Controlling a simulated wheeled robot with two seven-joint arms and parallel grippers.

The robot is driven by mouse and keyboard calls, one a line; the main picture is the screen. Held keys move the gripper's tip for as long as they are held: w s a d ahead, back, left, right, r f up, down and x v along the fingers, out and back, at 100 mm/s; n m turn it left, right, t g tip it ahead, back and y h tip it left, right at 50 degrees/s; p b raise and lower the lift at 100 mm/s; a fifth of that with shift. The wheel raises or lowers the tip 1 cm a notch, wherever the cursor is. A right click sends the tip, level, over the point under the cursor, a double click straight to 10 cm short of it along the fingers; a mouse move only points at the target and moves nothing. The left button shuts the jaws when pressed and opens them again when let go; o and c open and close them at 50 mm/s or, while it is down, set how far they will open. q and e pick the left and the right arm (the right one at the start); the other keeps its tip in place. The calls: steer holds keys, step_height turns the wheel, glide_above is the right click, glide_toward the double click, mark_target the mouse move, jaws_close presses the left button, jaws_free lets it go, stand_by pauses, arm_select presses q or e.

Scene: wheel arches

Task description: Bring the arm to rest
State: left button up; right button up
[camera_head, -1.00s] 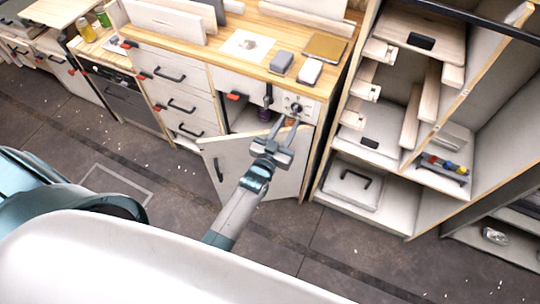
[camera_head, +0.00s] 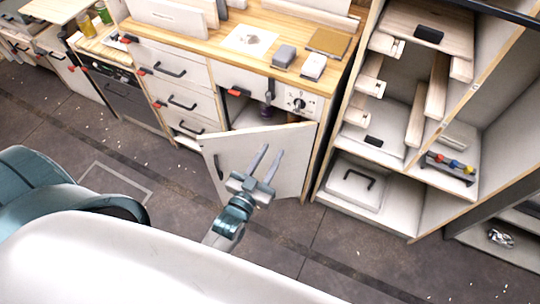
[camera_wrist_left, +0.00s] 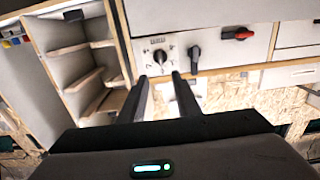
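My left gripper (camera_head: 268,158) is in the middle of the head view, in front of an open white cabinet door (camera_head: 230,158). Its two grey fingers stand apart with nothing between them. In the left wrist view its dark fingers (camera_wrist_left: 163,80) are also apart and point towards a panel with black knobs (camera_wrist_left: 160,55). The gripper looks clear of the panel; from these views I cannot tell how near it is to the door. My right gripper is not in view.
The door hangs open from the wooden-topped counter (camera_head: 245,20), below the knob panel (camera_head: 297,102). Drawers (camera_head: 175,98) stand to its left. An open shelf unit (camera_head: 400,205) stands to the right. The dark floor (camera_head: 340,265) in front is mostly clear.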

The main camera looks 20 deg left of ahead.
arm_select(q)
steer(key=shift+f, duration=0.1)
stand_by(0.5)
steer(key=s+d+f+g, duration=0.1)
steer(key=s+f+g, duration=0.25)
steer(key=f, duration=0.75)
steer(key=s+f+m+g, duration=0.15)
steer(key=s+f, duration=0.35)
steer(key=f, duration=0.5)
steer(key=s+d+f+g, duration=0.1)
steer(key=s+f+g, duration=0.25)
steer(key=f, duration=0.75)
steer(key=s+a+f+g, duration=0.2)
steer(key=s+f, duration=0.3)
steer(key=s, duration=0.5)
steer(key=s+a+f+g, duration=0.3)
steer(key=s+f, duration=0.3)
steer(key=s, duration=0.4)
steer(key=s+a+f+g, duration=0.3)
steer(key=s+f, duration=0.3)
steer(key=s, duration=0.4)
steer(key=shift+f+y, duration=0.2)
steer(key=shift+y, duration=0.1)
steer(key=shift+w+m+g, duration=0.15)
steer(key=shift+m+g, duration=0.1)
